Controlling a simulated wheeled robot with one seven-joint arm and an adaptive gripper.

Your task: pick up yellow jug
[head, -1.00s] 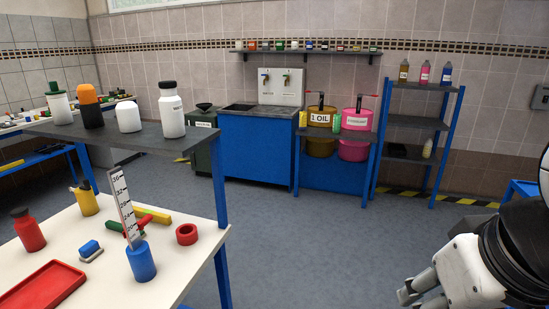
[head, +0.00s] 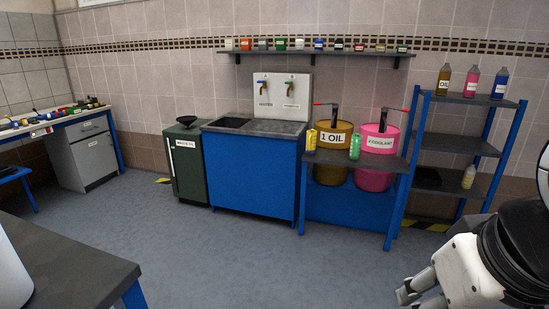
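A small yellow jug (head: 311,140) stands upright on the dark top of the blue-legged stand (head: 386,164), at the front left of the yellow oil drum (head: 330,160). A green jug (head: 355,147) stands to its right, in front of the pink coolant drum (head: 374,172). My gripper (head: 408,294) is at the lower right edge, in the foreground and well apart from the jugs. Its fingertips show, but the spacing between them is unclear. I see nothing held in it.
A blue sink cabinet (head: 250,170) and a dark green waste bin (head: 188,165) stand left of the stand. A bottle shelf (head: 470,98) stands to its right. A dark tabletop (head: 75,265) fills the lower left. The floor between is clear.

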